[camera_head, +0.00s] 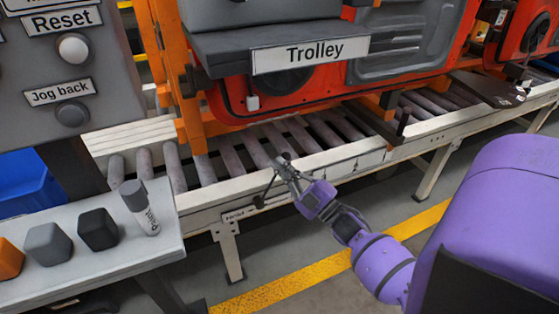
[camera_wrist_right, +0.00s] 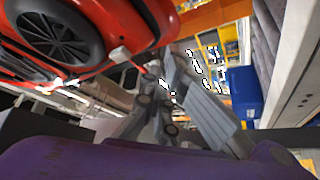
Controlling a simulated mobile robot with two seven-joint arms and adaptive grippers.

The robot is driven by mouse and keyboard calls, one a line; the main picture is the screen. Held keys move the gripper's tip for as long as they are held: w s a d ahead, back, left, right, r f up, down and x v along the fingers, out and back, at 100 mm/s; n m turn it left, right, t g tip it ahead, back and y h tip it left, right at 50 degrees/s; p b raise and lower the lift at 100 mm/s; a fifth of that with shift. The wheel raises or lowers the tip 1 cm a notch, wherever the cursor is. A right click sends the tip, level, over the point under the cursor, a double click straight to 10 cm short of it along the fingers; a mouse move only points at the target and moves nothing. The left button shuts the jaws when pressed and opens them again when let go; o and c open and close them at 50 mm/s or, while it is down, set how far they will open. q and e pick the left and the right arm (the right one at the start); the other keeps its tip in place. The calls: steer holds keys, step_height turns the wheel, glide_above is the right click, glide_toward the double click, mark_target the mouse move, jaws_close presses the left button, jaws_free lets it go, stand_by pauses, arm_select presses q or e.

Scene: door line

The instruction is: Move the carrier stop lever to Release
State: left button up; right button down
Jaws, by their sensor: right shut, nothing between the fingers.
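The carrier stop lever (camera_head: 264,191) appears to be a thin dark rod with a black knob on the front rail of the roller conveyor. It slants down to the left, above a small white label whose print is too small to read surely. My right gripper (camera_head: 281,163) is shut and empty at the rail, just right of the lever's upper part. I cannot tell whether it touches the lever. In the right wrist view the grey fingers (camera_wrist_right: 155,82) show in front of the conveyor area; the lever is not clear there. My left gripper is not in view.
A red car door hangs in an orange carrier (camera_head: 192,120) above the rollers (camera_head: 228,150), behind a Trolley sign (camera_head: 310,54). A button panel (camera_head: 60,55) and a shelf (camera_head: 100,262) with blocks and a paint marker (camera_head: 140,207) stand left. Floor before the conveyor is clear.

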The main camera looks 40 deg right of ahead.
steer(key=v, duration=0.7)
steer(key=shift+d+b, duration=0.3)
steer(key=shift+f, duration=0.15)
